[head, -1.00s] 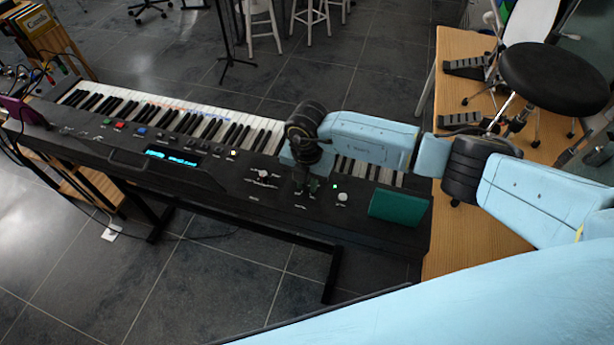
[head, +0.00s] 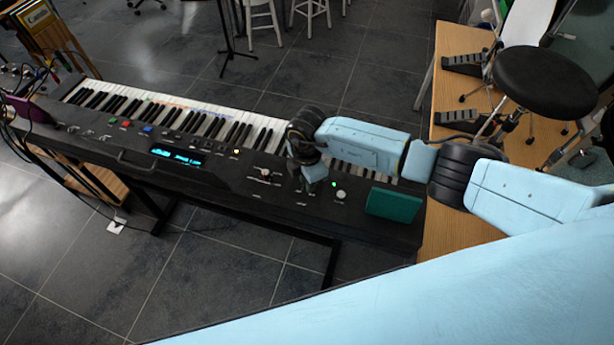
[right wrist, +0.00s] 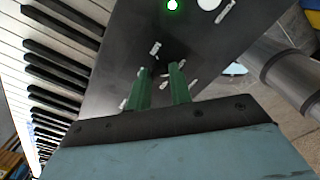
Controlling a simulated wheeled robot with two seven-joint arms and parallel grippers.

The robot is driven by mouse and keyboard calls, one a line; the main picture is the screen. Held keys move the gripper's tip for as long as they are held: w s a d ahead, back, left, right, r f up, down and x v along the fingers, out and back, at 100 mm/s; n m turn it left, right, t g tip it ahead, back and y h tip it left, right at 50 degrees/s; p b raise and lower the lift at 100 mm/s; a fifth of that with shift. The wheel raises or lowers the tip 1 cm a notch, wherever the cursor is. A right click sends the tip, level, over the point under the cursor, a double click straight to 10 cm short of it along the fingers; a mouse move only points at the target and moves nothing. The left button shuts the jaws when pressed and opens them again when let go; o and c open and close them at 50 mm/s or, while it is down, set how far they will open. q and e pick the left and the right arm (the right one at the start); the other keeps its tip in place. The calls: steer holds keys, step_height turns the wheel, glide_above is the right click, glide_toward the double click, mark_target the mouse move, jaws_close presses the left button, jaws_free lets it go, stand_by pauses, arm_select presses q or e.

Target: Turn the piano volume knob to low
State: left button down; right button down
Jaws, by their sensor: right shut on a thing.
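The black piano (head: 225,165) stands across the middle of the head view, its control panel facing me. My right gripper (head: 307,187) is lowered onto the panel, between two pale round knobs. In the right wrist view its two green fingers (right wrist: 161,88) point at the panel with a narrow gap between them. They are shut on the small dark volume knob, which is mostly hidden between the fingers. White marks surround that spot on the panel. The knob's setting cannot be read. My left gripper is not in view.
A pale knob (head: 340,195) and a green lit dot (right wrist: 172,5) lie near the gripper. A green box (head: 394,205) sits on the piano's right end. A wooden platform (head: 455,225) with pedals and a black stool (head: 545,80) are at the right.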

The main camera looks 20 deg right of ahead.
stand_by(0.5)
steer(key=c, duration=1.3)
jaws_free()
steer(key=shift+o, duration=0.2)
step_height(320, 180, up, 13)
steer(key=shift+r, duration=0.2)
